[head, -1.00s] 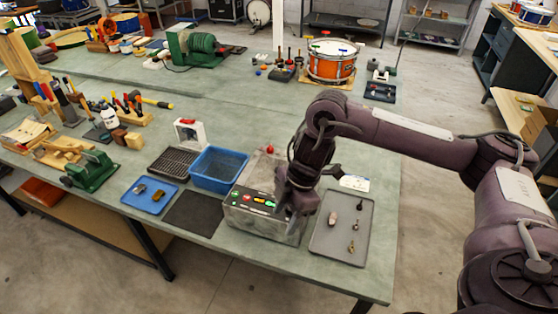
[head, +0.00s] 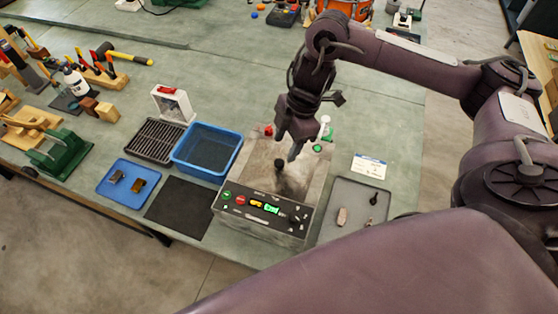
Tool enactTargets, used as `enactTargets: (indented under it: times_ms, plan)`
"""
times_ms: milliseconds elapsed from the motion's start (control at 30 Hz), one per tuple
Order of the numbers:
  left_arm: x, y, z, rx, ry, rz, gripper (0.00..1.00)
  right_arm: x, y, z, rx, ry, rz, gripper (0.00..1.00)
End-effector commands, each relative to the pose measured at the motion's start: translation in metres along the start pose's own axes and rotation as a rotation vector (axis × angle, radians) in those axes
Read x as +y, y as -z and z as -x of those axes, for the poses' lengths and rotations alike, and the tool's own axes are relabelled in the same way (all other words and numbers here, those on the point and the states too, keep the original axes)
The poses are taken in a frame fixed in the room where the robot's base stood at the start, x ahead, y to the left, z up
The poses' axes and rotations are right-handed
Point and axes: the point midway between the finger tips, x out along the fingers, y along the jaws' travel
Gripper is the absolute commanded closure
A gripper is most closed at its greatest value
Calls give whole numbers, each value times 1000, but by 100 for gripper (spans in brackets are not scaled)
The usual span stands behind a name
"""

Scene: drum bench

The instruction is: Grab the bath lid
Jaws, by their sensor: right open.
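The bath is a grey metal box with a front panel (head: 262,208) of coloured buttons and a dial. Its flat grey lid (head: 252,172) lies on top, with a black knob (head: 279,165) standing near the middle. My right gripper (head: 286,148) is over the lid, pointing down, with its fingers apart and nothing between them. Its fingertips are close to the knob; I cannot tell whether they touch it. The gripper hides part of the lid's far side. My left gripper is not in view.
A blue basin (head: 208,150) and a dark mat (head: 180,207) are left of the bath. A grey tray (head: 350,195) with small parts is on its right. Red (head: 268,130) and green (head: 317,148) knobs show at its far side. My own arm link covers the lower right.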

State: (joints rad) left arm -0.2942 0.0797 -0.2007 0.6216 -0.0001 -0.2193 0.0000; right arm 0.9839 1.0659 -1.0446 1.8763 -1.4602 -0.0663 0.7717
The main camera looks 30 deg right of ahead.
Motion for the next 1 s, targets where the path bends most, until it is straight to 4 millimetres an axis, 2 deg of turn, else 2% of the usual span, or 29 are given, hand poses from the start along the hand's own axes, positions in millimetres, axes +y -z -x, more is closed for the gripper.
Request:
enactTargets:
  times_ms: [100,233,333,433,600,800,1000]
  plan:
    - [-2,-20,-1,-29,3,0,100,-1,0,-8,1,2,-1,50]
    - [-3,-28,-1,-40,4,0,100,-3,2,-21,2,4,-3,50]
    - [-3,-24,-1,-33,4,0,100,-5,4,-34,3,3,-2,50]
    - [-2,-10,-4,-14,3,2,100,-5,4,-47,2,2,-3,50]
    - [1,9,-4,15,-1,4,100,-4,3,-56,1,-1,-1,50]
    - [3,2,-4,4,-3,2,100,-4,3,-56,0,-2,-1,50]
    - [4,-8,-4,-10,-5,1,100,-4,3,-56,0,-2,-2,74]
